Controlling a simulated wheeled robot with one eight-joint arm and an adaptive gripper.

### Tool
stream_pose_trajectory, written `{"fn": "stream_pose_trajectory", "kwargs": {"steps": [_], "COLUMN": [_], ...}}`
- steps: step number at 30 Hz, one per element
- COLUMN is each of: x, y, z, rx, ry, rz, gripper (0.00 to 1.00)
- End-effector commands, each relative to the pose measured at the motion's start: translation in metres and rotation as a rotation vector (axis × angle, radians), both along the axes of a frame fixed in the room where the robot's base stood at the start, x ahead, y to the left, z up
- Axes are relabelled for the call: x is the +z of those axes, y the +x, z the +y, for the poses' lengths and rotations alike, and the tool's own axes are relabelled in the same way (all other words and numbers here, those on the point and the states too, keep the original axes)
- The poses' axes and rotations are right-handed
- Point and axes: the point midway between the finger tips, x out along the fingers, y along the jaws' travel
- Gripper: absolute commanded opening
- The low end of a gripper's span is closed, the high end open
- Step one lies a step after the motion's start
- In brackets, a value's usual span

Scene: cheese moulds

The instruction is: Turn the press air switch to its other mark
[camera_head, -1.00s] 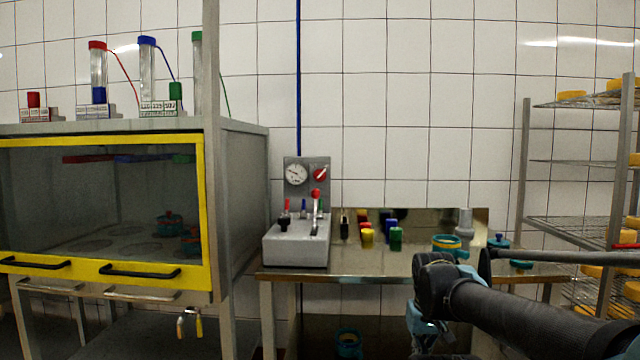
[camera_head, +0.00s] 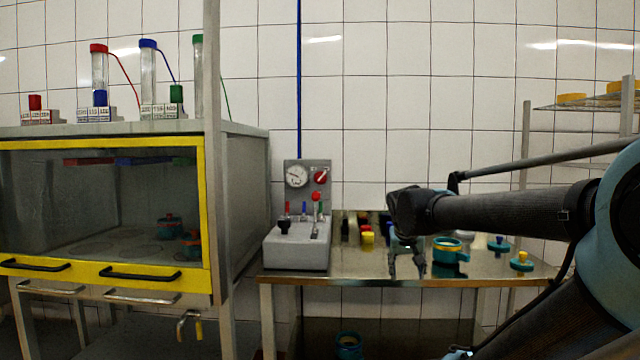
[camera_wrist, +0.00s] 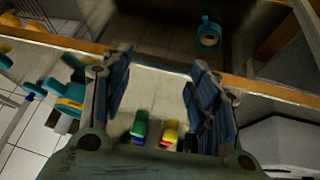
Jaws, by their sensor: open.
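The press air switch looks to be the red round knob (camera_head: 321,177) on the grey panel (camera_head: 309,166), right of a white dial gauge (camera_head: 296,175). A pale pointer mark on it slants up to the right. The panel stands behind a grey control box (camera_head: 296,246) on the steel table. My gripper (camera_head: 407,270) hangs pointing down over the table, to the right of and below the knob, apart from it. In the wrist view my gripper (camera_wrist: 160,90) is open and empty between its fingers. The knob is not visible in the wrist view.
Coloured blocks, including a yellow one (camera_head: 367,237), stand between the control box and my gripper. Teal moulds (camera_head: 448,250) stand to its right. Levers, one red-topped (camera_head: 316,197), rise from the box in front of the panel. A yellow-framed cabinet (camera_head: 105,215) stands left.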

Motion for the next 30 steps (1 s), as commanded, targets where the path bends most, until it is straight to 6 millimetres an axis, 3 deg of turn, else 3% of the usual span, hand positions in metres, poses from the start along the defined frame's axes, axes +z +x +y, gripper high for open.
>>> {"fn": "stream_pose_trajectory", "kwargs": {"steps": [3, 10, 18, 24, 30], "x": [0.044, 0.123, 0.208, 0.253, 0.272], "y": [0.053, 0.148, 0.247, 0.295, 0.314], "z": [0.018, 0.069, 0.162, 0.233, 0.268], "rx": [-0.004, 0.006, 0.061, 0.115, 0.145], "ry": [-0.006, 0.012, 0.089, 0.162, 0.202], "rz": [-0.096, -0.287, -0.499, -0.614, -0.663], "gripper": [0.54, 0.54, 0.54, 0.54, 0.54]}}
